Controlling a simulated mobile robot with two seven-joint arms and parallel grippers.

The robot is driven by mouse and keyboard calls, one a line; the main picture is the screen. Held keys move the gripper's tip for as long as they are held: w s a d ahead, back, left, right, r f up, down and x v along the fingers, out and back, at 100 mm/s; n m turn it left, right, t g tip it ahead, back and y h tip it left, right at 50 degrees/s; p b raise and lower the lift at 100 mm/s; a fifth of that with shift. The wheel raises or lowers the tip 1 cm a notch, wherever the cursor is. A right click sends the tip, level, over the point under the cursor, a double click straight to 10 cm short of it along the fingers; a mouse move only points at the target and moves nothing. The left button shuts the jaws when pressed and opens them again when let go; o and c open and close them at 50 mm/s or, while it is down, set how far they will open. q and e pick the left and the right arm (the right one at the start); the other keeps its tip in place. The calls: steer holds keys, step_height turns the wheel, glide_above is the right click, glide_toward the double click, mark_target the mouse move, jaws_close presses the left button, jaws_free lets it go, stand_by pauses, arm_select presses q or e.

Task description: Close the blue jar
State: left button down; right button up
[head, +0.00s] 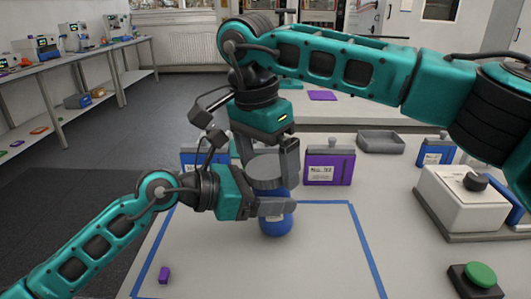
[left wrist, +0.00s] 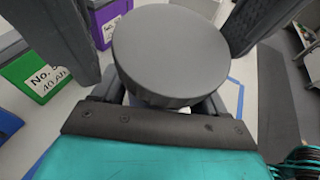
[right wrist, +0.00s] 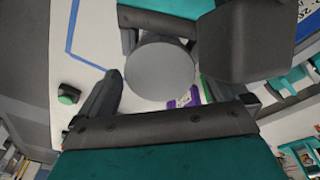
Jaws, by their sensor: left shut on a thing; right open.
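The blue jar (head: 277,224) stands upright on the table inside a blue tape outline. My left gripper (head: 272,204) is shut on the jar from the left, one finger across its front. A wide grey round lid (head: 266,172) is at the jar's top, just above the left fingers; I cannot tell whether it is seated or screwed down. It fills the middle of the left wrist view (left wrist: 170,52) and shows as a disc in the right wrist view (right wrist: 160,72). My right gripper (head: 268,158) points down from above, open, with its fingers either side of the lid.
A purple container (head: 329,166) stands right behind the jar, with blue containers beside and farther right (head: 436,151). A grey tray (head: 381,141) lies at the back. A white box with a black knob (head: 462,200) and a green button (head: 480,275) stand at right. A small purple block (head: 165,274) lies front left.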

steer(key=c, duration=1.1)
steer(key=m, duration=0.4)
steer(key=shift+m, duration=0.4)
steer(key=m, duration=0.5)
steer(key=o, duration=1.1)
steer(key=shift+s+a+r, duration=0.1)
steer(key=shift+a+r, duration=0.1)
steer(key=shift+r, duration=0.95)
steer(key=shift+s+a+r, duration=0.1)
steer(key=shift+a+r, duration=0.05)
steer(key=shift+r, duration=0.95)
